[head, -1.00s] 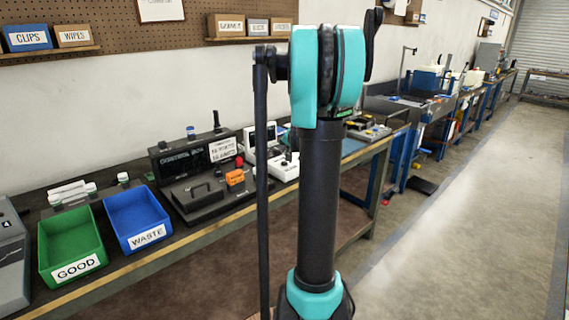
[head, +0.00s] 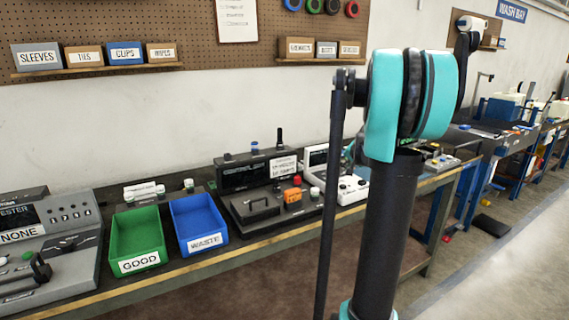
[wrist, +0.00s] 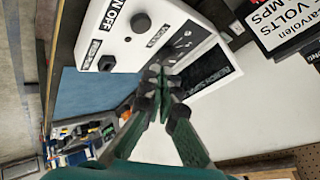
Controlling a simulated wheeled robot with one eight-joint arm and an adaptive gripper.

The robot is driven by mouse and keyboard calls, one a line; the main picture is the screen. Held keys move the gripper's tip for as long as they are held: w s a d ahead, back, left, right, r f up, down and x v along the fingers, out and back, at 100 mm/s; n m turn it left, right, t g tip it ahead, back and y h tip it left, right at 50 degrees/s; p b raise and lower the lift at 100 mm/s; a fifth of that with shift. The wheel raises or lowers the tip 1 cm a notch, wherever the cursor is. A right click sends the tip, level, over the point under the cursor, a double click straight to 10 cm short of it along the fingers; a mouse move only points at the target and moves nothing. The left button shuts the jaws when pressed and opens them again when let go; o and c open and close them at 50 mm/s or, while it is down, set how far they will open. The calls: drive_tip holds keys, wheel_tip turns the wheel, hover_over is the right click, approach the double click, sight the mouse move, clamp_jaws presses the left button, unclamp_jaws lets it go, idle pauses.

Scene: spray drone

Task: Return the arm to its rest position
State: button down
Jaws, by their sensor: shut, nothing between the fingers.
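My gripper (wrist: 160,85) shows in the wrist view, its green fingers brought together with nothing between them. It is above the bench, in front of a white instrument box (wrist: 130,30) with a knob, buttons and ON/OFF lettering. A gap to the box cannot be judged. In the head view my teal and black arm stands upright at the right of the middle. My gripper is hidden there behind the arm. The white box (head: 350,190) shows just left of the arm.
A green GOOD bin (head: 137,240) and a blue WASTE bin (head: 199,222) stand on the bench, between a grey tester (head: 45,250) and a black control box (head: 262,205). Labelled boxes sit on wall shelves. Open floor (head: 500,280) lies at the right.

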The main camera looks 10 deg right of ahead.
drive_tip(key=s+a+f+n+g+y, duration=0.1)
drive_tip(key=s+a+f+n, duration=0.25)
drive_tip(key=s+a, duration=0.45)
drive_tip(key=s+a+f+n+g, duration=0.2)
drive_tip(key=s+a+f, duration=0.3)
drive_tip(key=s+a, duration=0.3)
drive_tip(key=s+a+f+n+g, duration=0.1)
drive_tip(key=s+f, duration=0.3)
drive_tip(key=s, duration=0.5)
drive_tip(key=s+a+f+n, duration=0.3)
drive_tip(key=s+a+f, duration=0.1)
drive_tip(key=s, duration=0.6)
drive_tip(key=shift+a+f+g, duration=0.15)
drive_tip(key=shift+f+g, duration=0.15)
drive_tip(key=shift+g, duration=0.1)
drive_tip(key=shift+s, duration=0.1)
